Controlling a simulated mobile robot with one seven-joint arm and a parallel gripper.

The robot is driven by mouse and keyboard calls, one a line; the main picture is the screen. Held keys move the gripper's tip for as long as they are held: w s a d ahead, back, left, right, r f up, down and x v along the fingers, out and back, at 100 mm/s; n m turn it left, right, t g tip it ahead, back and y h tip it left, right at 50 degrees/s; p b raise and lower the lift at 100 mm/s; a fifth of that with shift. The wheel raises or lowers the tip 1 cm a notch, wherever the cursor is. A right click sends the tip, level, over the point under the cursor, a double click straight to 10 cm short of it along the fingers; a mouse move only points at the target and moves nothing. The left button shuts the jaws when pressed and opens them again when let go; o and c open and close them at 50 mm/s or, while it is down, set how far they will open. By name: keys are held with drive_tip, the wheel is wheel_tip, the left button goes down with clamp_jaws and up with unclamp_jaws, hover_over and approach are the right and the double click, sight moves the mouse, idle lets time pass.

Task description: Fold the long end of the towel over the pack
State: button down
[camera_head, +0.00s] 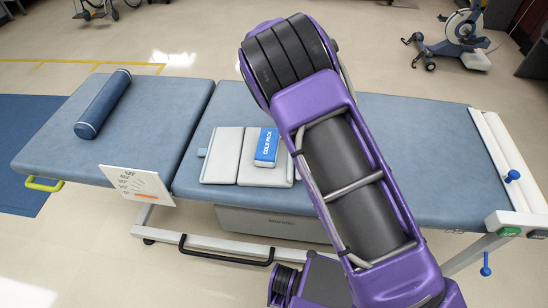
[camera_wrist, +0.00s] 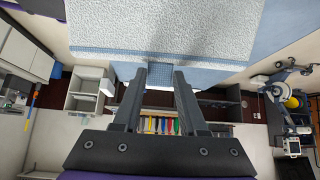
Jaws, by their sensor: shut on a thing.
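The pale grey towel (camera_head: 222,155) lies on the blue treatment table, with a small blue tab at its left end. The blue and white cold pack (camera_head: 266,147) lies on its middle part. My purple arm hides the towel's right side and my gripper in the head view. In the wrist view the towel (camera_wrist: 160,25) fills the top middle, with a blue checked band along its edge. My gripper (camera_wrist: 160,71) is shut on a blue checked part at that edge, between its fingertips. The cold pack does not show in the wrist view.
The blue treatment table (camera_head: 130,135) has a blue bolster (camera_head: 103,104) at its left. A white printed card (camera_head: 137,184) hangs at its front edge. A white rail (camera_head: 508,165) with a blue knob is at the right end. An exercise machine (camera_head: 462,35) stands behind.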

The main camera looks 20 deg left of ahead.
drive_tip(key=shift+s+a+h, duration=0.15)
drive_tip(key=shift+a+h, duration=0.15)
drive_tip(key=shift+a, duration=0.25)
drive_tip(key=shift+s+a+r+t+h+b, duration=0.2)
drive_tip(key=shift+a+r+t+h+b, duration=0.1)
drive_tip(key=shift+a+r+h+b, duration=0.25)
drive_tip(key=shift+a, duration=0.15)
drive_tip(key=shift+s+a+r+t+h+b, duration=0.2)
drive_tip(key=shift+a+h+b, duration=0.1)
drive_tip(key=shift+a+h, duration=0.25)
drive_tip(key=shift+s+a+r+t+h+b, duration=0.1)
drive_tip(key=shift+s+a+h+b, duration=0.15)
drive_tip(key=shift+a, duration=0.45)
